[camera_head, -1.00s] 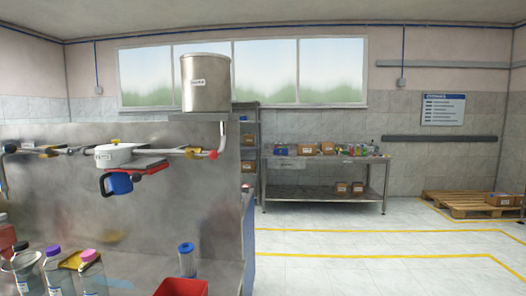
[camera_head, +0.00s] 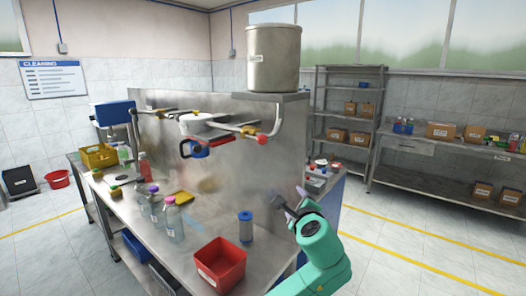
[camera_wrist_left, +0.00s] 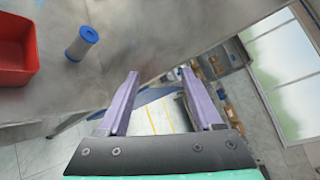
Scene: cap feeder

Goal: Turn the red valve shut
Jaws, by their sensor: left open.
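A small red rounded part (camera_head: 262,139) sits at the lower end of the pipe from the metal tank (camera_head: 273,58); a red bar (camera_head: 222,142) sits below the white housing (camera_head: 197,124). I cannot tell for certain which one is the red valve. My left gripper (camera_head: 294,203) is on a teal arm at lower right, below and right of both red parts and well apart from them. Its purple fingers are spread and empty in the left wrist view (camera_wrist_left: 157,76). Neither red part shows in that wrist view. My right gripper is not in view.
A red bin (camera_head: 220,264) and a blue-capped cylinder (camera_head: 245,227) stand on the steel bench, left of my left gripper. Several bottles (camera_head: 172,218) stand further left. The steel back panel (camera_head: 290,150) rises behind. Floor (camera_head: 400,245) to the right is clear.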

